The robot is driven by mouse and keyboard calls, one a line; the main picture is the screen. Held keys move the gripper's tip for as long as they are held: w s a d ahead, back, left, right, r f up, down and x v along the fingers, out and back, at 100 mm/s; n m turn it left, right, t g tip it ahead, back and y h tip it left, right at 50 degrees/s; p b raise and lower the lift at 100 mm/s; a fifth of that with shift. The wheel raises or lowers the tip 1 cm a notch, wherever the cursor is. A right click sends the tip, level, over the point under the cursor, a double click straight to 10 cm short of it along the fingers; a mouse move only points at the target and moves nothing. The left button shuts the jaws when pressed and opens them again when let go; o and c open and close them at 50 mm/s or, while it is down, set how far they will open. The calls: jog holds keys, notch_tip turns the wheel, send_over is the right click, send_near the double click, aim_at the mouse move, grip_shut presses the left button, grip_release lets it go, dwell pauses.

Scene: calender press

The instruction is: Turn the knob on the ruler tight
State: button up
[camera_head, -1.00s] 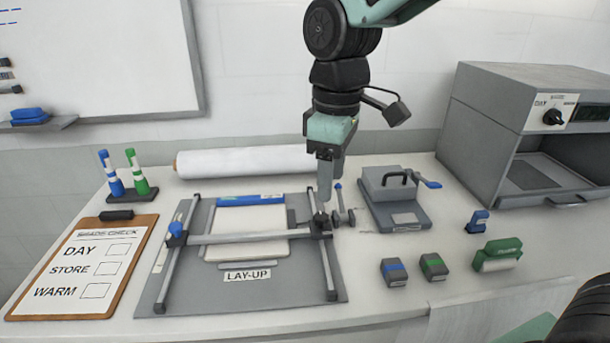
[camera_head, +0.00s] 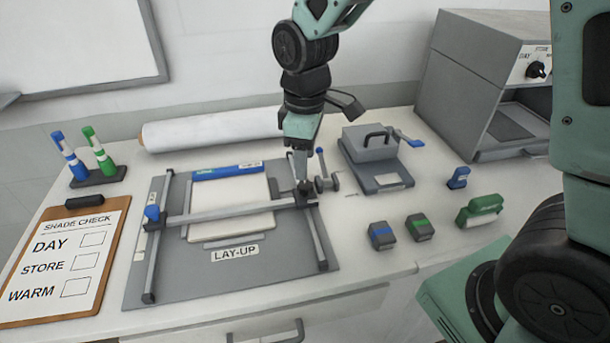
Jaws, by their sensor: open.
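The ruler (camera_head: 235,211) is a grey bar lying across the grey lay-up board (camera_head: 200,275), between two side rails. A blue knob (camera_head: 152,212) stands at its left end. A dark clamp block with a small knob (camera_head: 306,196) sits at its right end, on the right rail. My gripper (camera_head: 302,178) points down right at this right-end knob. Its fingers overlap the knob in the picture, and I cannot tell whether they touch it or stand around it. The finger gap is too small to see clearly, but the jaws are open.
A blue-tipped lever and a grey wheel (camera_head: 335,182) stand just right of the gripper. A grey press block with a handle (camera_head: 368,150) is behind them. A clipboard (camera_head: 70,258) lies left, a white roll (camera_head: 205,131) behind. Small blocks (camera_head: 381,235) lie front right.

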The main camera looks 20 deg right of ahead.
aim_at(305, 184)
notch_tip(305, 184, down, 6)
dwell(0.4)
jog(key=c, duration=1)
